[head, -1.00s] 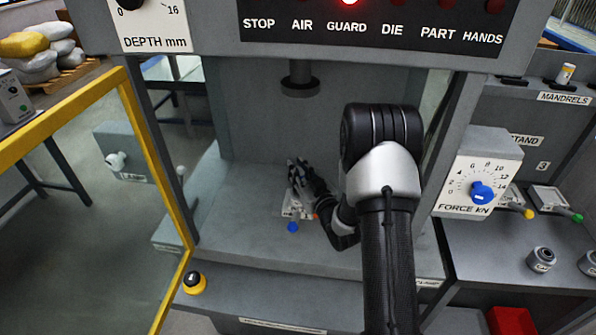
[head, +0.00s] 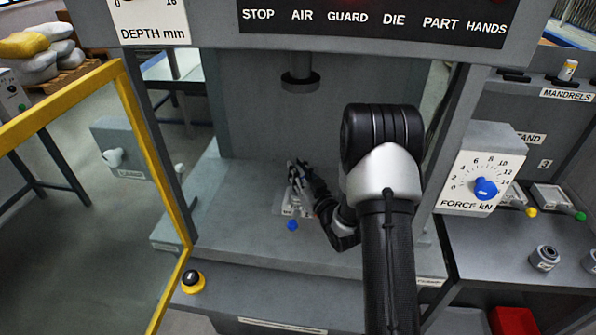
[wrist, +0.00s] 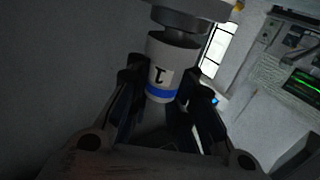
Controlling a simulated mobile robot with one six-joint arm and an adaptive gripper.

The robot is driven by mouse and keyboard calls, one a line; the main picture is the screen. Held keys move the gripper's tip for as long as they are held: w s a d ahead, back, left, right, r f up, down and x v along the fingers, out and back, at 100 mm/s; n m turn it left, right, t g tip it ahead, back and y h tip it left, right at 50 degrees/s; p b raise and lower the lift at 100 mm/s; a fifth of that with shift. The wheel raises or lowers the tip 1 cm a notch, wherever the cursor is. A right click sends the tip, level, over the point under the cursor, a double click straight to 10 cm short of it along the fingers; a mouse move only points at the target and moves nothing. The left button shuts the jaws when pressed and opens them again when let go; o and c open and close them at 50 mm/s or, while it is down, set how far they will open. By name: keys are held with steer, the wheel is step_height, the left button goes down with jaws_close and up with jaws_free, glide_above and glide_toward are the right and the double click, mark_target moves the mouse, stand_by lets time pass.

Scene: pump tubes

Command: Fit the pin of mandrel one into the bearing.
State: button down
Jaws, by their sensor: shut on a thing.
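Mandrel one (wrist: 172,80), a white cylinder with a black 1 and a blue band, is between the fingers of my gripper (wrist: 160,88) in the wrist view. My gripper is shut on it. A grey round part (wrist: 190,14) with a narrower neck is just beyond the mandrel's upper end in that view; I cannot tell whether they touch or whether it is the bearing. In the head view my gripper (head: 296,178) is low inside the press, over a small light fixture (head: 287,207) with a blue knob (head: 292,225). The mandrel's pin and the bearing cannot be made out there.
The press ram (head: 300,80) hangs above and behind my gripper. The yellow guard frame (head: 125,85) stands open at the left. A force dial (head: 484,180) is on the right post. The press bed (head: 215,215) is bare left of the fixture.

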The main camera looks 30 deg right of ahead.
steer(key=shift+f+b, duration=0.4)
steer(key=c, duration=1.3)
jaws_free()
steer(key=shift+s, duration=0.15)
steer(key=s, duration=1.1)
steer(key=shift+s, duration=0.4)
steer(key=shift+w, duration=0.1)
